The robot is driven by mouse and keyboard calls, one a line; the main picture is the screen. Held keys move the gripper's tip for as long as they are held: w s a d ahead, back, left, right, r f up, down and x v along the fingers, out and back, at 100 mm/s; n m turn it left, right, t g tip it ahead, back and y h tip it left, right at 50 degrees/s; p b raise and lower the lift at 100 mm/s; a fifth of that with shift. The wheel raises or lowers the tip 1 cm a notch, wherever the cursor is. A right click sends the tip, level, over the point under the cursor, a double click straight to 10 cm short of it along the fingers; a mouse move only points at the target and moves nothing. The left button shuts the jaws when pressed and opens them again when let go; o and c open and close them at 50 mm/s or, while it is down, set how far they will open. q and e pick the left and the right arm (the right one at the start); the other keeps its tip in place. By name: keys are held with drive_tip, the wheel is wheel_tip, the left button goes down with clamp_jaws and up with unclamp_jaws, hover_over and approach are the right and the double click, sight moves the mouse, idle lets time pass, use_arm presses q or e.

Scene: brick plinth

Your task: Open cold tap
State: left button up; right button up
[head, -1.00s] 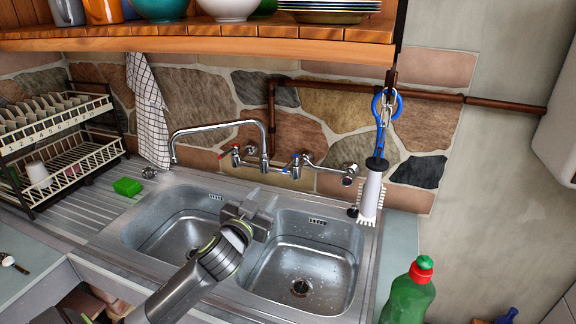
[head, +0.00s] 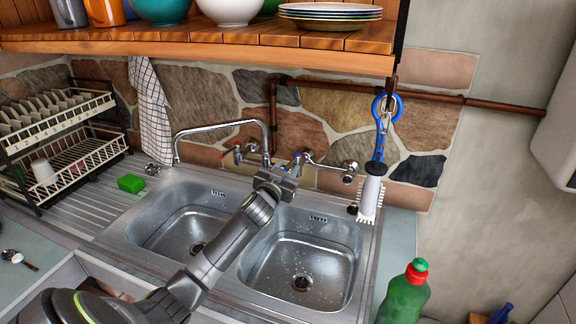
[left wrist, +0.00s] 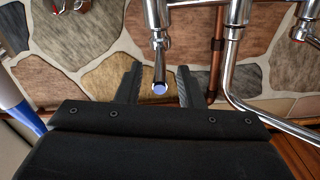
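The cold tap handle (head: 297,157), with a blue end, is on the right side of the chrome wall mixer above the sink. The hot tap handle (head: 237,152), with red marks, is on the left side. My left gripper (head: 283,171) is right in front of the cold handle and partly hides the mixer. In the left wrist view the blue-ended cold handle (left wrist: 160,88) shows between the two spread, open fingers. I cannot tell whether a finger touches it. My right gripper is not in view.
The curved spout (head: 218,125) arches left over the left basin (head: 180,225). A white brush (head: 370,195) hangs on a blue carabiner right of the mixer. A green bottle (head: 405,298) stands at front right. A wooden shelf (head: 200,45) with dishes hangs overhead.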

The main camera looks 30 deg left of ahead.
use_arm(q)
drive_tip(key=shift+w+a, duration=0.1)
drive_tip(key=shift+w, duration=0.55)
clamp_jaws()
